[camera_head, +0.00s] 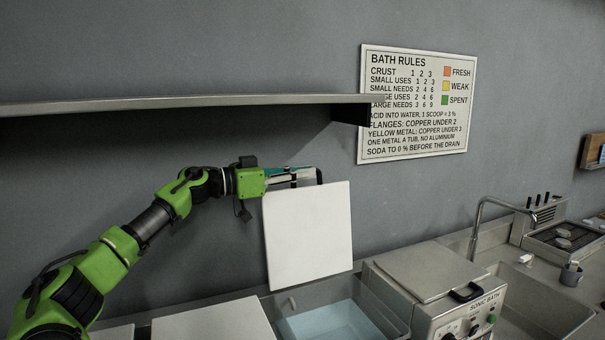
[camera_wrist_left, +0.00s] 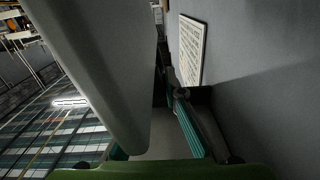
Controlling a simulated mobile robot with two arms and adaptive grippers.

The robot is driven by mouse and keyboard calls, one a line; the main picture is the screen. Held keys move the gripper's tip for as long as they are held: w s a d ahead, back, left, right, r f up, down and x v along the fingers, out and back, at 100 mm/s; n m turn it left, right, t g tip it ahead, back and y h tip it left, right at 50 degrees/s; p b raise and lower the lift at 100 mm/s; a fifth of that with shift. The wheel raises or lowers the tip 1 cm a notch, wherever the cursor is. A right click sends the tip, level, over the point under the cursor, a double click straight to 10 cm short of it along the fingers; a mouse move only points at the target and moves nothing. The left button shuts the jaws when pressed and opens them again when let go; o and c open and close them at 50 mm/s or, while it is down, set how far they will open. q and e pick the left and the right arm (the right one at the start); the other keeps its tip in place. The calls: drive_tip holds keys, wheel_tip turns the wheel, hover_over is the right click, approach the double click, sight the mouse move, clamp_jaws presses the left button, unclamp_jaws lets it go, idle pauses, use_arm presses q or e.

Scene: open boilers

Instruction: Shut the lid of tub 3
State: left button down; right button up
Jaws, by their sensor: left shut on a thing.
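A white lid (camera_head: 308,237) stands raised, nearly upright, at the back of an open tub (camera_head: 375,300) that holds pale blue liquid. No tub number is readable. My left gripper (camera_head: 306,175) is at the lid's top edge, shut on the dark lid handle (camera_head: 320,176). In the left wrist view the lid (camera_wrist_left: 90,65) fills the left side, close to the teal fingers of my left gripper (camera_wrist_left: 165,140). The exact grip on the handle is partly hidden there. My right gripper is in neither view.
A shelf (camera_head: 200,103) runs along the wall above my left arm. A closed lid (camera_head: 215,320) lies left of the open tub. The sonic bath (camera_head: 430,275) stands to its right, then a sink (camera_head: 535,297). A rules sign (camera_head: 415,105) hangs behind.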

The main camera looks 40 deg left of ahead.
use_arm(q)
drive_tip(key=s+d+f+m, duration=0.1)
drive_tip(key=s+d+m, duration=0.2)
drive_tip(key=d, duration=0.4)
drive_tip(key=s+d+f+m+b, duration=0.1)
drive_tip(key=s+d+m, duration=0.1)
drive_tip(key=s+d, duration=0.3)
drive_tip(key=d, duration=0.3)
drive_tip(key=shift+d+f+m, duration=0.15)
drive_tip(key=shift+m, duration=0.25)
drive_tip(key=c, duration=2.2)
unclamp_jaws()
drive_tip(key=shift+c, duration=0.2)
drive_tip(key=shift+o, duration=0.5)
drive_tip(key=v, duration=1.2)
